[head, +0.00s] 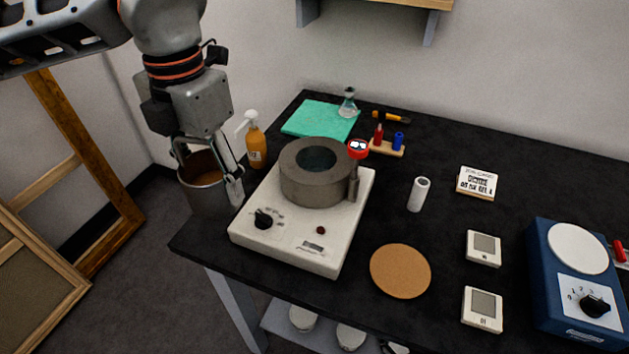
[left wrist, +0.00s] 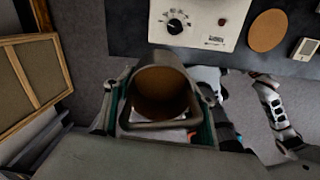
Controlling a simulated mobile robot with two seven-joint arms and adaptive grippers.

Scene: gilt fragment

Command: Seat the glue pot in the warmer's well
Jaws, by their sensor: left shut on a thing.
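The glue pot (head: 203,197) is a grey metal cup with brown contents. My left gripper (head: 208,185) is shut on it and holds it off the left edge of the table, beside the warmer. In the left wrist view the pot (left wrist: 161,72) sits between the fingers (left wrist: 160,115), its brown inside facing the camera. The warmer (head: 290,236) is a white box with a black knob and a grey round collar (head: 315,186). The collar's dark well (head: 316,159) looks empty. My right gripper cannot be made out in the head view.
A pump bottle (head: 255,142) stands close behind the pot, left of the warmer. A cork disc (head: 400,271) and a white cylinder (head: 419,194) lie to the right. Wooden frames (head: 40,245) lean at the left.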

